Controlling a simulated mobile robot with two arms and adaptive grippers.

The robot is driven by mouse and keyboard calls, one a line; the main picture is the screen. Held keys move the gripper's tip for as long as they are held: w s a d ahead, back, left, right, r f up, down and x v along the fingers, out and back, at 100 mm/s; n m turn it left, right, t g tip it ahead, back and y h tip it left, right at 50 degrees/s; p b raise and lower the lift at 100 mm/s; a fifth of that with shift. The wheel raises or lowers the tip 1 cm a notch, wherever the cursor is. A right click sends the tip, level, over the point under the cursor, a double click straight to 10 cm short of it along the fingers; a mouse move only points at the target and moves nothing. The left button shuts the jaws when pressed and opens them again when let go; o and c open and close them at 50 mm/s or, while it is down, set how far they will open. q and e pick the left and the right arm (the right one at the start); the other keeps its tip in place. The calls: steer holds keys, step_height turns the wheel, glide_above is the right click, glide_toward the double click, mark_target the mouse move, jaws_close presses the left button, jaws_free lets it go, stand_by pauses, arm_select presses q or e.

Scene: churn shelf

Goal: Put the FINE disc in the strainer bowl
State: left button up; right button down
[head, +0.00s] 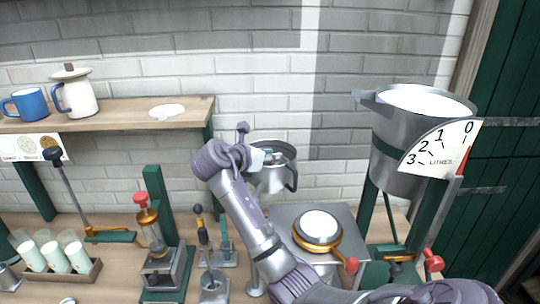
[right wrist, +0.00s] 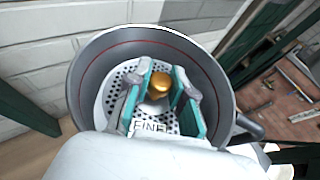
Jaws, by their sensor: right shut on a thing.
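The strainer bowl (head: 272,182) is a grey metal bowl with a handle, mid-picture in the head view. In the right wrist view its inner wall (right wrist: 88,85), with a red line around it, surrounds my right gripper (right wrist: 160,92). The FINE disc (right wrist: 118,90) is white with many small holes, and its lettering shows near the bottom. My right gripper's teal fingers are shut on its gold knob (right wrist: 159,80). The disc is within the bowl's rim; I cannot tell whether it rests on the bottom. In the head view my right gripper (head: 268,156) hides it. My left gripper is not in view.
A wall shelf (head: 135,108) holds a blue mug (head: 30,104), a white jug (head: 78,95) and a flat white disc (head: 167,112). A large metal vessel with a litres scale (head: 440,148) stands at right. Glasses (head: 53,256) and small stands fill the counter at left.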

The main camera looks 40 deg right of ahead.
steer(key=shift+f+p, duration=0.3)
steer(key=shift+p, duration=0.05)
steer(key=shift+f, duration=0.2)
steer(key=shift+f, duration=0.1)
steer(key=c, duration=1.3)
jaws_free()
steer(key=shift+s, duration=0.1)
steer(key=shift+f, duration=0.1)
